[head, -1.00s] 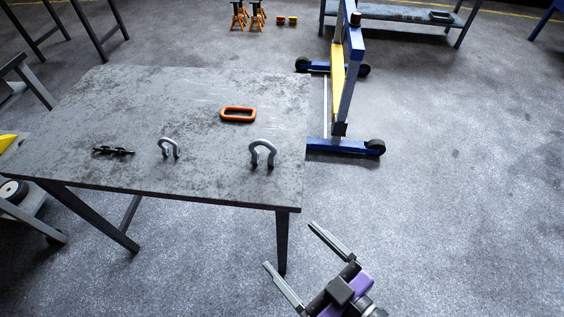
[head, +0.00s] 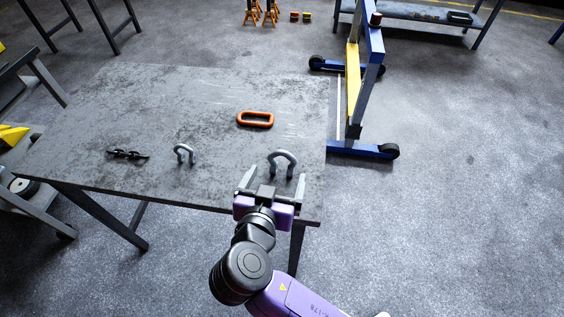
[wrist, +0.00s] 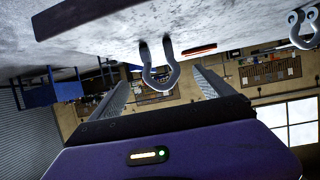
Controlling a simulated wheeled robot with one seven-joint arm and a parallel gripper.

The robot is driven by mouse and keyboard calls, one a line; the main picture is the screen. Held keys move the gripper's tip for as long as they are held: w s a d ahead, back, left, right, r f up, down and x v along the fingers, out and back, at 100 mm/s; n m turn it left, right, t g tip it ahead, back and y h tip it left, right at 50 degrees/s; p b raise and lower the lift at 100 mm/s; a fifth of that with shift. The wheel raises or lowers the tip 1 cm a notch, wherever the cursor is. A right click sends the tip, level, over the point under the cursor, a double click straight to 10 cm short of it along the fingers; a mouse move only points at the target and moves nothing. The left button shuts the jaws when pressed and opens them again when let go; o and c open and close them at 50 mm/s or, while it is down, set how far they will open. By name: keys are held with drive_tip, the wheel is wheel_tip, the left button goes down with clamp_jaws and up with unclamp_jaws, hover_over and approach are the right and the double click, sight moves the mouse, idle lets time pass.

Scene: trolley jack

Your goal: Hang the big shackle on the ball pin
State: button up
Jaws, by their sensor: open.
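The big shackle (head: 284,155) is a grey U-shaped piece standing arch up near the front right edge of the table. My gripper (head: 277,173) is open at the front of it, with one finger towards each side. In the wrist view, which is upside down, the big shackle (wrist: 172,76) shows between and beyond the two fingers. I see no grip on it, and cannot tell if a finger touches it. A smaller grey shackle (head: 185,150) stands further left. I cannot make out the ball pin for sure; a blue wheeled frame (head: 374,45) with a dark red top stands behind the table.
The grey table (head: 90,115) also bears an orange oval link (head: 255,112) behind the big shackle and a dark chain piece (head: 127,154) at the left. Orange stands (head: 270,14) and a bench (head: 420,20) are further back.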

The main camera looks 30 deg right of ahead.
sight(274, 164)
drive_tip(key=x, duration=0.3)
drive_tip(key=p+x, duration=0.1)
drive_tip(key=x, duration=0.2)
drive_tip(key=shift+w+r, duration=0.15)
drive_tip(key=shift+r, duration=0.05)
drive_tip(key=shift+w+d+f, duration=0.25)
drive_tip(key=shift+w+d, duration=0.1)
drive_tip(key=c, duration=1.9)
drive_tip(key=shift+r, duration=0.1)
